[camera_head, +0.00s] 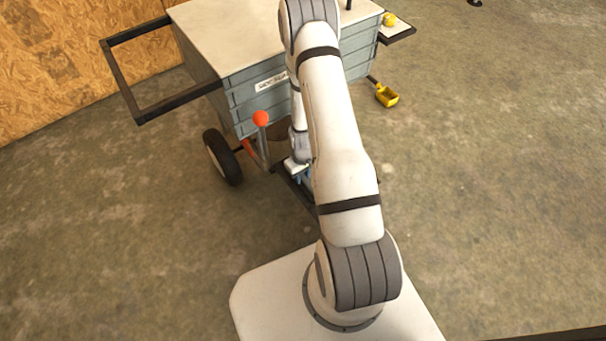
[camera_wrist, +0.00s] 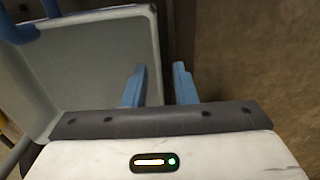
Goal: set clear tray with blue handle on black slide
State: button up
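In the wrist view a tray (camera_wrist: 90,65) with a pale grey inside and a raised rim fills the left side. A blue bar, seemingly its handle (camera_wrist: 18,30), shows at the upper left. My gripper (camera_wrist: 160,68) has two blue fingers spread apart. The left finger overlaps the tray's inside and the right one lies outside its right wall; I cannot tell whether either touches. In the head view my gripper is low by the cart, mostly hidden by my arm. A dark bar (camera_head: 299,192), perhaps part of the black slide, shows beside it.
A grey cart (camera_head: 240,92) with a pale top, black handle frame (camera_head: 160,112), wheel (camera_head: 222,157) and red-knobbed lever (camera_head: 261,118) stands ahead. A yellow scoop-like piece (camera_head: 387,96) sticks out at its right. Concrete floor is open on both sides.

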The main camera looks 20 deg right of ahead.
notch_tip(320, 180, up, 12)
jog(key=p, duration=0.4)
jog(key=shift+p, duration=0.3)
jog(key=s+a+r+m+t+p, duration=0.1)
jog(key=a+r+p, duration=0.2)
jog(key=r+p, duration=1.1)
jog(key=s+a+r+p, duration=0.1)
jog(key=s+a+r, duration=0.1)
jog(key=r, duration=2.4)
jog(key=s+a+r+p, duration=0.1)
jog(key=s+r+p, duration=0.3)
jog(key=r, duration=0.4)
jog(key=s+a+r+t+p, duration=0.1)
jog(key=s+r+p, duration=0.3)
jog(key=r, duration=0.5)
jog(key=s+a+r+m+p, duration=0.1)
jog(key=s+r+p, duration=0.3)
jog(key=r, duration=0.4)
jog(key=shift+s+a+r+t+p, duration=0.3)
jog(key=shift+s+a+r+p, duration=0.1)
jog(key=shift+s+a, duration=0.4)
jog(key=shift+s+d, duration=0.1)
jog(key=shift+s, duration=0.1)
